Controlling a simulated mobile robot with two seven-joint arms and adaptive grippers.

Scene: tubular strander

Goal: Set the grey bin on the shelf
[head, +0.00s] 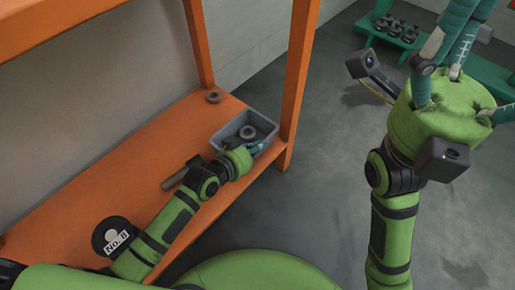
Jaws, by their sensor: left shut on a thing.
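The grey bin (226,132) is at the right end of the orange shelf (150,145), close to the front post. It looks level and appears to rest on the shelf board, though its underside is hidden. A grey ring-shaped part lies inside it. My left gripper (257,148) is shut on the bin's near right wall, and its palm covers part of that side. My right gripper (445,60) is raised at the upper right, away from the shelf. Its teal fingers run out of the top of the picture, so their tips are hidden.
A dark cylinder (182,172) lies left of my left wrist, and a black disc labelled "No. 8" (112,237) is nearer. An orange post (298,75) stands just right of the bin. A green rack (396,27) stands behind.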

